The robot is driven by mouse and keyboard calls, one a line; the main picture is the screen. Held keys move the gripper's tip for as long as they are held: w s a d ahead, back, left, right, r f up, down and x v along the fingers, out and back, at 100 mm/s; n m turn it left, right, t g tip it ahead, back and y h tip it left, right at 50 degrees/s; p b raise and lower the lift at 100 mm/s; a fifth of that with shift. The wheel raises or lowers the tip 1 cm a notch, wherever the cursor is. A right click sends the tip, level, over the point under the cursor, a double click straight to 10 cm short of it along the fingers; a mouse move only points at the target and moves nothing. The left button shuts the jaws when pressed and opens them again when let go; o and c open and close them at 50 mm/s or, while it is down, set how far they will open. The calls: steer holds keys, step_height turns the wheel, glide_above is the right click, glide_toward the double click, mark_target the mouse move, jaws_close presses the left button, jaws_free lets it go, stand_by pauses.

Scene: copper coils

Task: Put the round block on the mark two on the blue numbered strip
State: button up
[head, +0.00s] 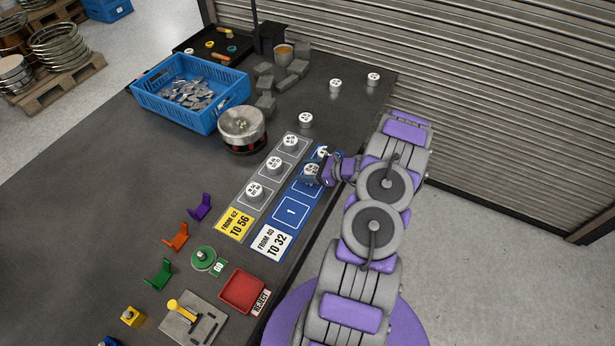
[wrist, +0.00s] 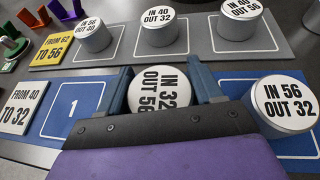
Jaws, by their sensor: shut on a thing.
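The blue numbered strip (head: 273,226) lies on the dark table, with its white FROM 40 TO 32 label at the near end. Mark one (head: 291,211) is bare. My gripper (wrist: 162,84) is shut on a round block (wrist: 158,92) with a white top reading IN 32 OUT 56. The block is upright over the square after mark one, where mark two's number is hidden. I cannot tell whether its base touches the strip. Another round block (wrist: 285,103), reading IN 56 OUT 32, stands on the strip's far square, right of my gripper in the wrist view.
A grey strip (head: 237,208) with several round blocks runs beside the blue one. More round blocks (head: 306,120) stand behind. A metal pot (head: 242,128), blue crate (head: 150,101) and red reject tray (head: 240,288) are nearby. The table's left middle is clear.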

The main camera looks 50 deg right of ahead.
mark_target(301, 185)
steer(key=shift+s+a+f, duration=0.1)
steer(key=shift+a+f, duration=0.15)
steer(key=shift+f, duration=0.35)
steer(key=shift+a+f, duration=0.2)
steer(key=shift+f, duration=0.35)
steer(key=shift+a+r, duration=0.25)
steer(key=shift+a, duration=0.75)
steer(key=shift+a+r, duration=0.1)
steer(key=shift+a, duration=0.15)
steer(key=shift+d+f, duration=0.25)
steer(key=shift+d, duration=0.15)
steer(key=o, duration=0.8)
steer(key=shift+d+f, duration=0.2)
steer(key=shift+d, duration=0.3)
steer(key=o, duration=0.3)
steer(key=shift+d, duration=0.4)
steer(key=shift+o, duration=0.5)
steer(key=shift+s+a, duration=0.1)
steer(key=shift+a, duration=0.6)
steer(key=shift+d, duration=0.35)
